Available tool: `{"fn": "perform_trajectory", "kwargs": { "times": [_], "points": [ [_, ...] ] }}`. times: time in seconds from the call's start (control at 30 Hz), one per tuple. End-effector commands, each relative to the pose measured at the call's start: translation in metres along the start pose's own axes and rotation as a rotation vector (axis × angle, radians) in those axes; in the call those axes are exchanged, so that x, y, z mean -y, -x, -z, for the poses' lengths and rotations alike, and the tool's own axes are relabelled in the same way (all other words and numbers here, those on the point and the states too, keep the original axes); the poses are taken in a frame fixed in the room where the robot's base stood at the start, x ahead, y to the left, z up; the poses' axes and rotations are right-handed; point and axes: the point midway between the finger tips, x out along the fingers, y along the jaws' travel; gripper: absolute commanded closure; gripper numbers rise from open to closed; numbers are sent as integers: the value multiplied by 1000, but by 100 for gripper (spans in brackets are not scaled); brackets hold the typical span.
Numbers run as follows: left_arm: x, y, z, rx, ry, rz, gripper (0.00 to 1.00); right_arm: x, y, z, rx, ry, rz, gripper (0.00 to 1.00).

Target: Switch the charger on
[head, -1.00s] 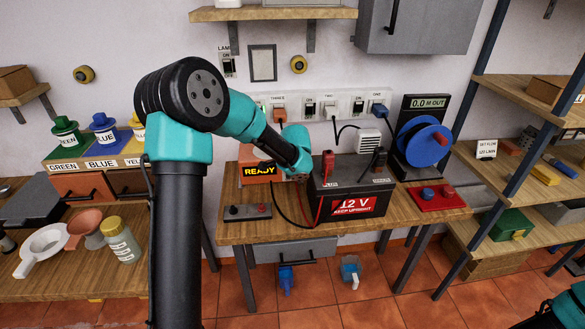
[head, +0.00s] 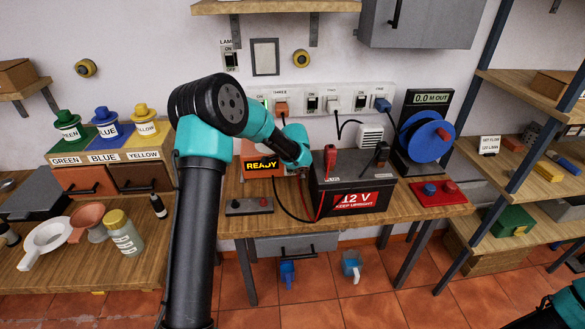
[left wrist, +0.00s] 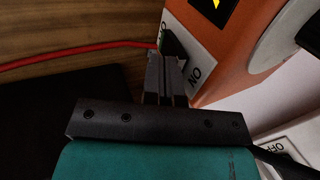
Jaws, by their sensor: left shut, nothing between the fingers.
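The charger (head: 258,150) is an orange box at the back of the bench, with a lit READY display. In the left wrist view its orange side (left wrist: 225,45) carries a white plate with a black rocker switch (left wrist: 174,40), marked ON at one end and OFF at the other. My left gripper (left wrist: 170,60) is shut and empty, its tips at the rocker, overlapping its near part. I cannot tell if they touch it or which way the rocker is set. In the head view my left arm hides the gripper. My right gripper is out of view.
A 12 V battery (head: 350,195) with red and black clamps stands right of the charger. Cables run in front of the charger. A socket strip (head: 348,98) with switches and plugs is behind.

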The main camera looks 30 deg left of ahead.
Motion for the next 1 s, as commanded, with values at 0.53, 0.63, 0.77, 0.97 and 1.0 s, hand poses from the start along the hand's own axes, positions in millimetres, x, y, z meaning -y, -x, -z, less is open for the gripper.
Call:
{"fn": "perform_trajectory", "kwargs": {
  "times": [0.53,0.63,0.77,0.97,1.0],
  "points": [
    [7,-1,0,0,-1,0,100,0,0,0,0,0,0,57],
    [8,0,0,0,0,0,100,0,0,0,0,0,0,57],
    [10,4,0,-1,-1,1,100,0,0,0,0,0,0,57],
    [13,11,0,-1,0,1,100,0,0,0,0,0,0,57],
    [13,12,0,0,-1,1,100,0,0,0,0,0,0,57]
  ]
}}
